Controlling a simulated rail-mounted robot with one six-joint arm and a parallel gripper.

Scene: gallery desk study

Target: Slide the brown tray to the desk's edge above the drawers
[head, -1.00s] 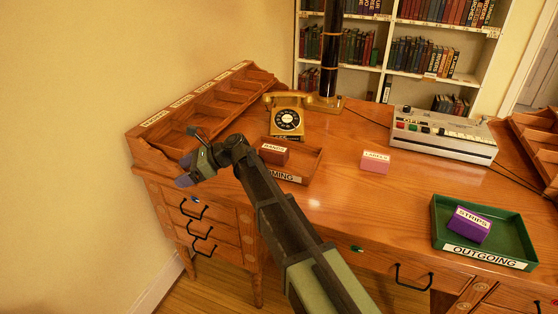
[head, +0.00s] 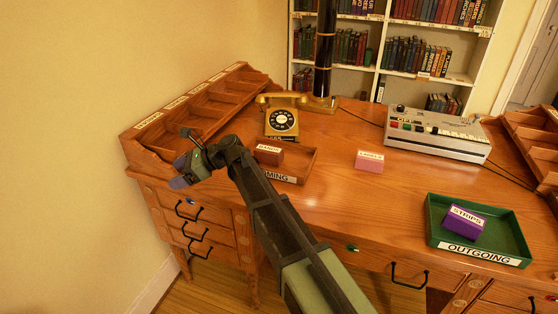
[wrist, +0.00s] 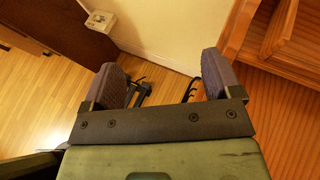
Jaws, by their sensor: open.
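The brown tray (head: 306,166) sits on the desk (head: 330,210), right of my forearm, which hides its left part. Its front label reads "...MING". My gripper (head: 178,172) is at the desk's left front, beside the pigeonhole rack and above the drawers (head: 197,225), apart from the tray. In the wrist view my gripper (wrist: 165,88) is open and empty, its two padded fingers apart over the floor, with drawer handles showing between them.
A pigeonhole rack (head: 190,105) lines the desk's left side. A gold telephone (head: 281,118) stands behind the tray. A pink box (head: 369,161) is to its right. A green OUTGOING tray (head: 515,226) holds a purple box (head: 465,218). The desk between the pink box and front edge is clear.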

